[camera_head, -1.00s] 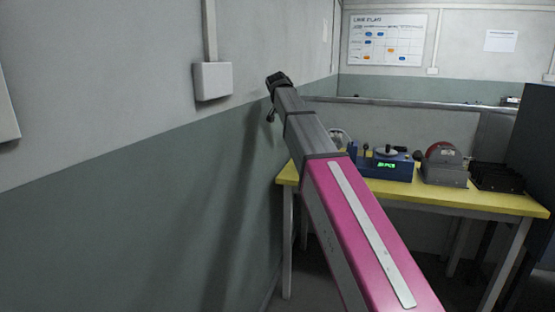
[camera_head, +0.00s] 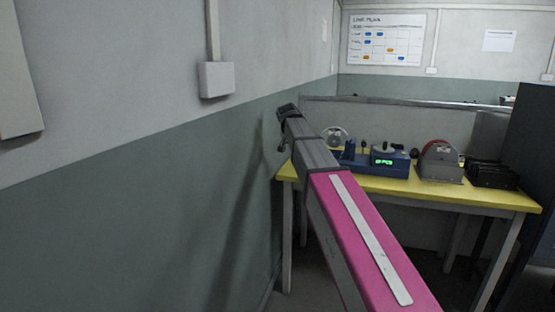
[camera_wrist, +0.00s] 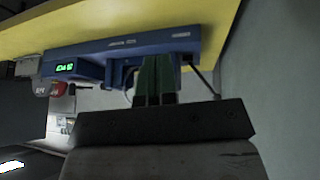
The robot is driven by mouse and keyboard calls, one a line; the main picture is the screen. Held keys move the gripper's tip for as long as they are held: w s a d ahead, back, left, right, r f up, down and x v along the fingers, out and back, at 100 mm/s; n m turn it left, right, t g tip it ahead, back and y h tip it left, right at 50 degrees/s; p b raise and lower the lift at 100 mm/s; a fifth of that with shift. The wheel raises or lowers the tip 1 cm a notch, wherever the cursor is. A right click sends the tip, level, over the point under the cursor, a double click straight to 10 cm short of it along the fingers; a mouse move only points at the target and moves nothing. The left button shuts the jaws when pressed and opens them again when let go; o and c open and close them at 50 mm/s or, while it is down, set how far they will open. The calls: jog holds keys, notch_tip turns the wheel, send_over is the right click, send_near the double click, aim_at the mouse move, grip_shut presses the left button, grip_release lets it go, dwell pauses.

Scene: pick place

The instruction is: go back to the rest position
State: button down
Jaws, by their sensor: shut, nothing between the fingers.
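My gripper (camera_wrist: 156,62) is shut and empty in the wrist view, its two dark green fingers side by side. In the head view my pink and grey arm reaches forward, and its dark end is beside the left wall, left of the yellow table (camera_head: 455,194). The fingers are too small to make out there. The wrist view appears upside down, with the yellow table edge (camera_wrist: 120,22) at the top. The blue device (camera_head: 391,164) with a green display stands on the table. In the wrist view the blue device (camera_wrist: 110,60) is behind the fingers; I cannot tell how far.
A grey machine with a red disc (camera_head: 440,163) and a black rack (camera_head: 491,174) stand on the table's right side. A grey box (camera_head: 216,79) is fixed to the left wall near my arm. A dark cabinet (camera_head: 528,150) stands at the right edge.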

jog(key=s+d+f+n+g, duration=0.1)
jog(key=s+d+f, duration=0.1)
jog(key=s+f, duration=0.35)
jog(key=s+d+f+n+y, duration=0.1)
jog(key=s+d+f, duration=0.1)
jog(key=f, duration=0.7)
jog(key=s+d+f+g, duration=0.1)
jog(key=s+d+f, duration=0.1)
jog(key=s+f, duration=0.35)
jog(key=s+d+f+n+g+y, duration=0.2)
jog(key=s+d+f, duration=0.2)
jog(key=s+f, duration=1.3)
notch_tip(320, 180, down, 2)
jog(key=shift+s+d+f+n+g, duration=0.1)
jog(key=shift+s+d+n+g, duration=0.1)
jog(key=shift+s+n+g, duration=0.1)
